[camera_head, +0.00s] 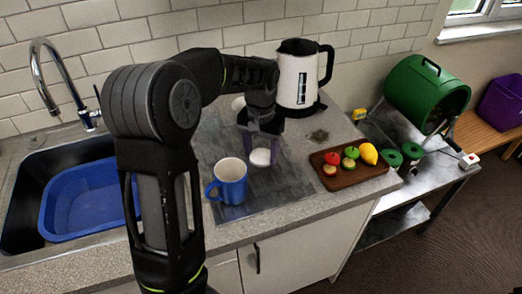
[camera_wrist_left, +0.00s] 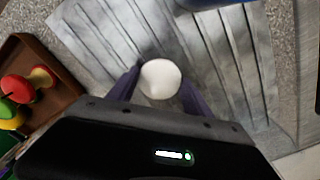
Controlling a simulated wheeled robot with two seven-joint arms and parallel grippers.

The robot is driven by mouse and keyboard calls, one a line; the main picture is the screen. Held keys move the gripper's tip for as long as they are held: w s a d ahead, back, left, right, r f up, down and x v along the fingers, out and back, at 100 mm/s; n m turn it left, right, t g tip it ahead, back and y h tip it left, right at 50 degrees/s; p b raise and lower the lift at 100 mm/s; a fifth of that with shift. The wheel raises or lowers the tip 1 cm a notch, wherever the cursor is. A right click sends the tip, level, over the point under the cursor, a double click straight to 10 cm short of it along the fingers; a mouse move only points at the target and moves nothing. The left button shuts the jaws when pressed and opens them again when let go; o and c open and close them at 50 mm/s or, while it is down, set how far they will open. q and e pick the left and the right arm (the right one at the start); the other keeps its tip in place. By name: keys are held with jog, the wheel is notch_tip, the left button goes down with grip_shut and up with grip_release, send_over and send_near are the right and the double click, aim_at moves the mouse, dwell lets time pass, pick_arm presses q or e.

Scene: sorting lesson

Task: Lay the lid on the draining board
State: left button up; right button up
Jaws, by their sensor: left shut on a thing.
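The white round lid (camera_head: 261,158) is between the fingertips of my left gripper (camera_head: 263,154), over the grey ribbed draining board (camera_head: 284,187). In the left wrist view the lid (camera_wrist_left: 160,79) shows as a white disc between the two purple fingers of my left gripper (camera_wrist_left: 161,92), which is shut on it. The draining board (camera_wrist_left: 228,50) fills the view beneath it. I cannot tell whether the lid touches the board. My right gripper is not in view.
A blue mug (camera_head: 231,182) stands on the board left of the lid. A brown tray (camera_head: 345,184) with fruit pieces lies to the right. A white kettle (camera_head: 297,80) stands behind. A sink with a blue basin (camera_head: 85,203) is at left. Bare board lies around the lid.

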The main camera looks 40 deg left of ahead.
aim_at(261, 156)
pick_arm(q)
jog(key=shift+f, duration=0.1)
jog(key=shift+f, duration=0.15)
jog(key=o, duration=1.3)
notch_tip(261, 156, up, 13)
jog(key=shift+f, duration=0.2)
